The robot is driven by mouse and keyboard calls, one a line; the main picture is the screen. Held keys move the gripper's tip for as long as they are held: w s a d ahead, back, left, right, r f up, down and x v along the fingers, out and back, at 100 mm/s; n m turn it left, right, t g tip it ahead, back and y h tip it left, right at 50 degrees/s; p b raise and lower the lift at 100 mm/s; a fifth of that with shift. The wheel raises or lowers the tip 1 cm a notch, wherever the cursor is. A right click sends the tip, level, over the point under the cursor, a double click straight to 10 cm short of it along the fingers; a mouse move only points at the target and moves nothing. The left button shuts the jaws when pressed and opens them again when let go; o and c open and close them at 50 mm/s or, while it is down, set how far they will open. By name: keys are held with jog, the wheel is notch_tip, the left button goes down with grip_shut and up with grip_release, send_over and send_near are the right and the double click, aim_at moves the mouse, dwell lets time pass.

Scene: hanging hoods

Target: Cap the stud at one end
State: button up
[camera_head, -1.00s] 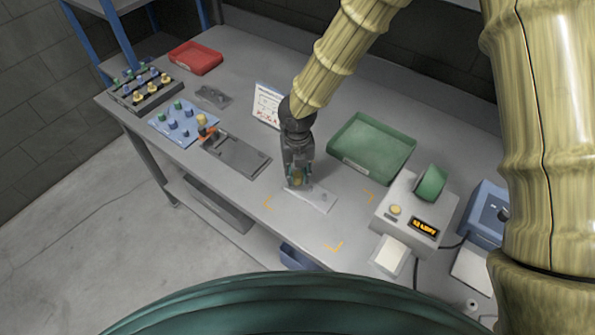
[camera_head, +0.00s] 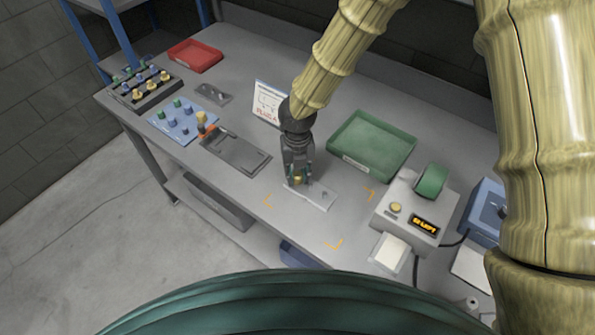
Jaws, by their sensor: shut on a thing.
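A light grey plate (camera_head: 316,196) lies on the bench inside yellow corner marks. A small stud (camera_head: 325,194) shows near its right part. My gripper (camera_head: 298,180) is over the plate's left end, pointing down, shut on a yellow cap (camera_head: 297,180). The cap is at or just above the plate's left end. Whether it touches a stud there is hidden by the fingers. More caps in green, blue and yellow stand in a dark rack (camera_head: 143,90) and on a blue mat (camera_head: 182,122) at the left.
A green tray (camera_head: 372,146) stands behind the plate, and a grey device with a lit display (camera_head: 424,222) to its right. A dark grey fixture (camera_head: 237,152) lies to the left. A white sign (camera_head: 267,101) and red tray (camera_head: 195,57) stand further back.

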jog(key=shift+f, duration=0.15)
jog(key=o, duration=0.8)
notch_tip(320, 180, up, 12)
dwell(0.5)
